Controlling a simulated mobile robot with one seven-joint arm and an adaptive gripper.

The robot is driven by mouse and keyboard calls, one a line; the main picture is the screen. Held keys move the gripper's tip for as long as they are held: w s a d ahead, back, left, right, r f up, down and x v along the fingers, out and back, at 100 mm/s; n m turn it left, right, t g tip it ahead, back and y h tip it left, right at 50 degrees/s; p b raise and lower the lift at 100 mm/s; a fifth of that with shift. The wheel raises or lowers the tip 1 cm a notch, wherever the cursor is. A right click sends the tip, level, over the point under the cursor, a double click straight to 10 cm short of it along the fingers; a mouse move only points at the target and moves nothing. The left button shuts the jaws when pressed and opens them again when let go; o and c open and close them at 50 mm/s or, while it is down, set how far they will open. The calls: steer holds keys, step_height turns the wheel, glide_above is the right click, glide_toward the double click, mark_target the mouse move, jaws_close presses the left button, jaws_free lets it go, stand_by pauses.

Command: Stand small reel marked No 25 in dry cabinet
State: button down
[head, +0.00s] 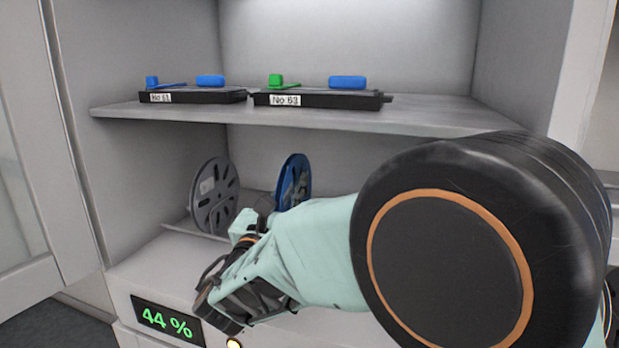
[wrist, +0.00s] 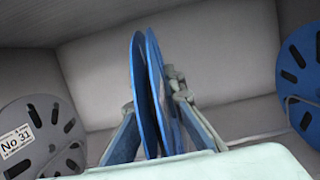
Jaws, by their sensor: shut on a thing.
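In the wrist view my gripper (wrist: 152,110) is shut on a blue reel (wrist: 139,85), seen nearly edge-on and upright between the fingers. No number can be read on it. In the head view my gripper (head: 262,208) reaches into the lower bay of the dry cabinet (head: 160,255), partly hidden by my arm. A blue reel (head: 293,180) shows upright just beyond it; I cannot tell whether this is the held one. The wrist view hides the held reel's lower edge, so contact with the cabinet cannot be told.
A grey reel marked No 31 (wrist: 38,125) stands left of the held reel; a grey reel also shows in the head view (head: 213,196). Another blue reel (wrist: 301,75) stands at the right. Above, a shelf (head: 300,118) carries black feeders (head: 315,98). The display (head: 166,320) reads 44 %.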

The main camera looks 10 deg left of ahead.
steer(key=shift+w+d+f+b, duration=0.15)
steer(key=shift+w+f+b, duration=0.25)
steer(key=shift+w+f, duration=0.65)
steer(key=shift+s, duration=0.1)
steer(key=shift+f+b, duration=0.2)
steer(key=shift+b, duration=0.1)
steer(key=c, duration=2)
jaws_free()
steer(key=shift+o, duration=0.2)
steer(key=shift+s+f+b, duration=0.3)
steer(key=shift+s, duration=0.3)
steer(key=shift+b+v, duration=1.2)
steer(key=shift+v, duration=2.2)
steer(key=shift+r, duration=0.15)
